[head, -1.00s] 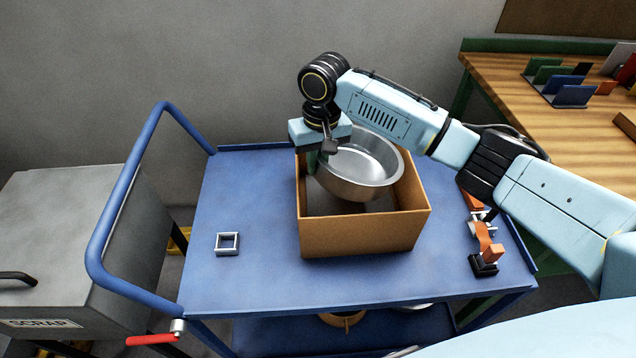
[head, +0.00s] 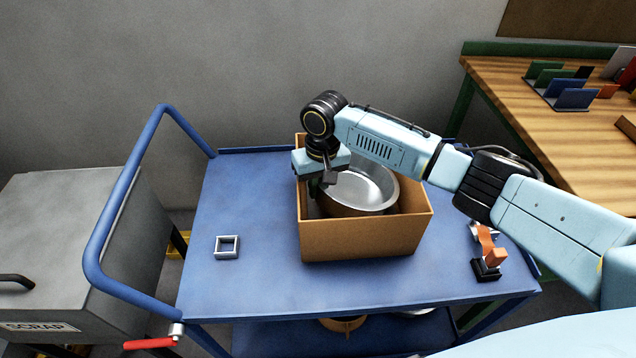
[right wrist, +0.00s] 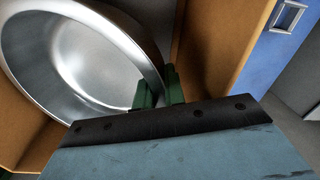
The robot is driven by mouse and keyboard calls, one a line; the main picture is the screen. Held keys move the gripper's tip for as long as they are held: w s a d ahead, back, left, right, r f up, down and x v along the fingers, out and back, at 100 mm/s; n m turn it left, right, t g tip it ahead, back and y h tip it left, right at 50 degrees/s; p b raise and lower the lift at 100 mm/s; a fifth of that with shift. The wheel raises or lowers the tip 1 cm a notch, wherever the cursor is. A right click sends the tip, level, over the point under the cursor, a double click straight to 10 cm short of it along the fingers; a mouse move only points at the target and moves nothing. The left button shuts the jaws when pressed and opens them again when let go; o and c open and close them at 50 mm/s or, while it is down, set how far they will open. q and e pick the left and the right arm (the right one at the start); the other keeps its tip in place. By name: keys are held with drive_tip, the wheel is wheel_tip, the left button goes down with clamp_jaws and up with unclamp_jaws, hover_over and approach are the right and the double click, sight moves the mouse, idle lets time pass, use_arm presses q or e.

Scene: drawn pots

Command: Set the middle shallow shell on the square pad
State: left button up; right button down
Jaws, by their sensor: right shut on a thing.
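A shallow metal shell (head: 368,188), round and silvery, is inside an open brown box (head: 362,240) on the blue cart. My right gripper (head: 320,188) is shut on the shell's left rim. In the right wrist view the green fingertips (right wrist: 156,92) pinch the rim of the shell (right wrist: 85,60), which looks tilted there. The box walls hide the shell's underside, so I cannot tell whether it touches the floor. No square pad is clearly seen; a small grey square frame (head: 227,247) lies on the cart, left of the box. My left gripper is out of view.
A blue handle rail (head: 120,190) rises at the left, beside a grey scrap bin (head: 60,235). A wooden bench (head: 500,75) stands back right.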

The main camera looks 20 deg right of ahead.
drive_tip(key=shift+f, duration=0.2)
drive_tip(key=c, duration=1.5)
unclamp_jaws()
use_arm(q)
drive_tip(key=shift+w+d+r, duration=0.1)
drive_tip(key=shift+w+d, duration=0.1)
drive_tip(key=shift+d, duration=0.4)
